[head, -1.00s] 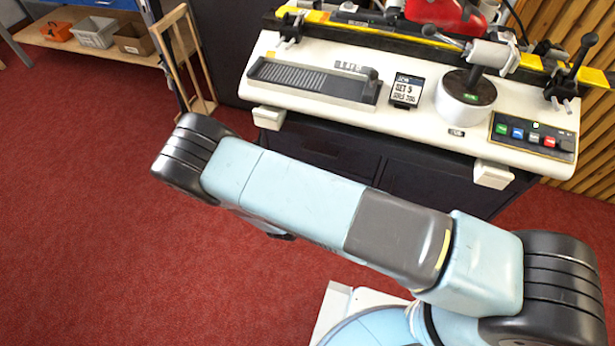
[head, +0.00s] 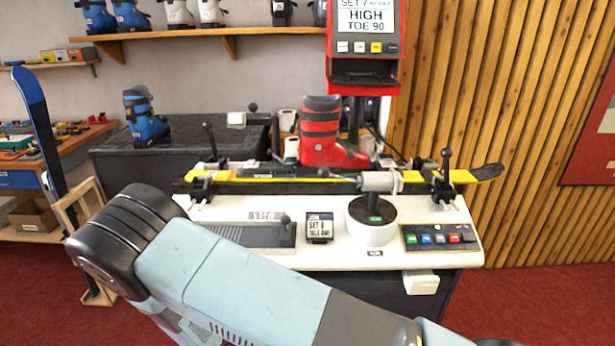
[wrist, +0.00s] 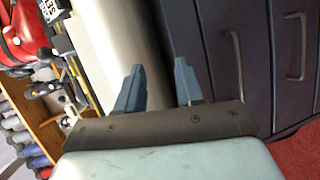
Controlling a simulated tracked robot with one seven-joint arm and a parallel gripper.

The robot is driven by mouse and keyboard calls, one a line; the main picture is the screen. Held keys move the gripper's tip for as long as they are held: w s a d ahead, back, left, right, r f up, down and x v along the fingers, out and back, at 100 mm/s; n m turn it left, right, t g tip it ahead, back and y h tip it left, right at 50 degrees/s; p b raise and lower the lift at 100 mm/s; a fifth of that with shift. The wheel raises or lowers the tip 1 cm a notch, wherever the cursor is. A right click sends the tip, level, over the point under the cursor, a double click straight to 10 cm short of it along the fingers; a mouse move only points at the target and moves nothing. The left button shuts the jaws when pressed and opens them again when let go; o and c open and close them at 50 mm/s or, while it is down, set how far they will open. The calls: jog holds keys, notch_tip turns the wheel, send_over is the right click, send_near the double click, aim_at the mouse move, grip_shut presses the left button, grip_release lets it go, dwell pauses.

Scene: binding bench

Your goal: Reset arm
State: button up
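My gripper (wrist: 159,75) shows in the wrist view with its two blue-grey fingers apart and nothing between them. The white bench edge and dark drawer fronts (wrist: 243,60) lie beyond the fingers. In the head view my light-blue and grey arm (head: 235,285) stretches across the lower part of the picture, in front of the bench. My gripper is not visible in the head view.
The white binding bench (head: 350,256) carries a yellow ski (head: 460,176) in clamps and a red boot (head: 325,140). A red display unit (head: 364,72) stands behind. A blue ski (head: 35,105) and wooden frame (head: 78,215) stand left. Red floor (head: 545,300) is open at right.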

jog(key=w+d+r+m+g+h, duration=0.15)
jog(key=d+r+m+g, duration=0.35)
jog(key=d+r, duration=0.85)
jog(key=w+d+r+m+g+h, duration=0.15)
jog(key=d+r+m+g, duration=0.4)
jog(key=d+r, duration=0.85)
jog(key=s+d+r+m+t+y, duration=0.1)
jog(key=s+d+r+y, duration=0.3)
jog(key=s+r, duration=0.7)
jog(key=s+d+r+m+t+y, duration=0.1)
jog(key=s+d+r+y, duration=0.3)
jog(key=s+d+r, duration=0.4)
jog(key=shift+s+r+m, duration=0.45)
jog(key=shift+s+r, duration=0.95)
jog(key=shift+r, duration=0.2)
